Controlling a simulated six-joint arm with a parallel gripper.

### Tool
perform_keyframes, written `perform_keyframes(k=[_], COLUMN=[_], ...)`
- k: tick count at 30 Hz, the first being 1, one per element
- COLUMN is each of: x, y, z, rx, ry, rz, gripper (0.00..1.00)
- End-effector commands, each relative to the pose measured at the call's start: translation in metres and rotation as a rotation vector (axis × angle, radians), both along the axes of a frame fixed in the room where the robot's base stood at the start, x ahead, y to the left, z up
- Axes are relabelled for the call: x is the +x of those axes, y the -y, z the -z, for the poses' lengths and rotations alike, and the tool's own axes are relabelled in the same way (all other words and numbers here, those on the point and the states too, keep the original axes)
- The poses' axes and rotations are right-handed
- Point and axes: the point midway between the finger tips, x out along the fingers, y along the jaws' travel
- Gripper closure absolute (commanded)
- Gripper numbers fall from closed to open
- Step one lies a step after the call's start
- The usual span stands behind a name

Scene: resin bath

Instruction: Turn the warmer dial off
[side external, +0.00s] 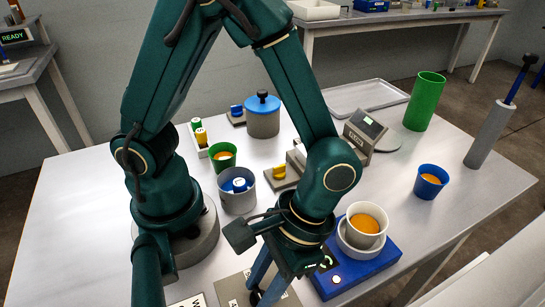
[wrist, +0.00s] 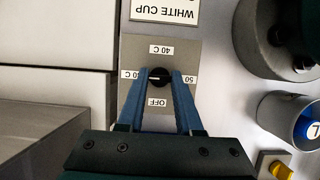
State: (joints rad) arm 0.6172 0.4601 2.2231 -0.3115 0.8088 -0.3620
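The warmer dial (wrist: 158,76) is a round black knob on a grey panel (wrist: 187,48) in the wrist view. A white mark on the knob points to the picture's left, towards a temperature label partly covered by a finger. The OFF label (wrist: 157,102) is below the knob, 40 C above it and 50 to its right. My gripper (wrist: 159,74) has its two blue fingertips on either side of the knob; I cannot tell whether they press on it. In the side view my gripper (side external: 262,293) is low over the same panel (side external: 234,289) near the front edge.
A blue box (side external: 372,262) with a white cup (side external: 365,224) of orange liquid stands right of my gripper. A grey pot (side external: 236,198) and a green cup (side external: 222,155) stand behind. A WHITE CUP sign (wrist: 165,10) lies beside the panel. The table's left side is clear.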

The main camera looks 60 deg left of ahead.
Motion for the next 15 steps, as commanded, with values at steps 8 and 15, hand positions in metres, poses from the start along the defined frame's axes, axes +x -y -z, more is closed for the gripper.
perform_keyframes(k=[8,15], x=[0.0002,0.0002], y=[-0.0001,-0.0012], z=[-0.0003,-0.0005], rx=[-0.001,0.001], ry=[0.0,0.0], rz=[-0.014,-0.114], gripper=[1.0,1.0])
